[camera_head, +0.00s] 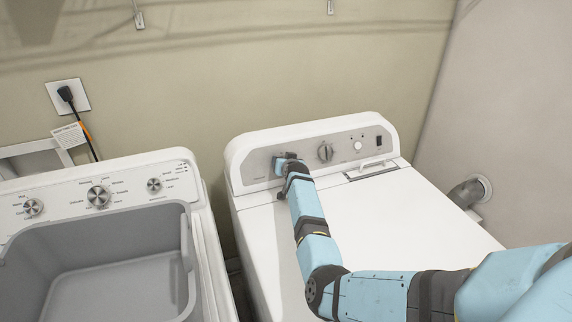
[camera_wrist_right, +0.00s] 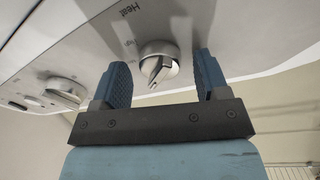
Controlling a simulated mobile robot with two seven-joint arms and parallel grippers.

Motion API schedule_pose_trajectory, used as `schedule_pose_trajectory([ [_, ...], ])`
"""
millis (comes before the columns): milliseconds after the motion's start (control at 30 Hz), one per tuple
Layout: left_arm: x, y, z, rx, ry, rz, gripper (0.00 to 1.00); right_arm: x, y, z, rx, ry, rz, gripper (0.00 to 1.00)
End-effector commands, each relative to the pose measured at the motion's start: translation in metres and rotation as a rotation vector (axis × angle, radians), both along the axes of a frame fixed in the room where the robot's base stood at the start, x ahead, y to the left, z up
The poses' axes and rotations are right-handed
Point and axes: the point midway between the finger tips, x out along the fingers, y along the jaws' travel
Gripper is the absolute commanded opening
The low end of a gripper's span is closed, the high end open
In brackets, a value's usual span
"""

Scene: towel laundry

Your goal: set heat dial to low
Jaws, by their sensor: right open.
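The heat dial (camera_wrist_right: 158,64) is a round silver knob with a raised grip bar, on the control panel of the white dryer (camera_head: 350,215). The word "Heat" is printed beside it in the right wrist view, where the panel appears upside down. My right gripper (camera_wrist_right: 160,68) is open, with one blue finger on each side of the dial. In the head view my right gripper (camera_head: 286,160) covers most of this dial. My left gripper is not in view.
A larger dial (camera_head: 325,152) sits right of the heat dial, with a round button (camera_head: 358,146) and dark switch (camera_head: 379,141) beyond. A washer (camera_head: 100,180) with an open grey tub stands left. A wall pipe (camera_head: 468,192) is at right.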

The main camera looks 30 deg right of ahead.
Motion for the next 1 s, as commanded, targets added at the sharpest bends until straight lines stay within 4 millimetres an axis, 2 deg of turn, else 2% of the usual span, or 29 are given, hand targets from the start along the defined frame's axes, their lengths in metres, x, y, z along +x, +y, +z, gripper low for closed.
schedule_pose_trajectory([
  [167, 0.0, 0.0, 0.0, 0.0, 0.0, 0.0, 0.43, -0.009, 0.004, 0.003, -0.001, -0.001, 0.0, 0.68],
  [267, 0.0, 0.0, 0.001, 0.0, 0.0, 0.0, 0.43, -0.022, 0.009, 0.009, -0.001, -0.001, 0.0, 0.68],
  [700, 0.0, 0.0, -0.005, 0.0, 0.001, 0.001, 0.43, -0.099, 0.036, 0.041, 0.0, -0.001, 0.0, 0.68],
  [833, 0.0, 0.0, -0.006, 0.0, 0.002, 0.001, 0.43, -0.113, 0.042, 0.048, 0.0, -0.001, 0.0, 0.68],
  [1000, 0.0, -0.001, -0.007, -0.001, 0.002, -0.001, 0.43, -0.12, 0.044, 0.052, 0.0, 0.0, 0.0, 0.68],
])
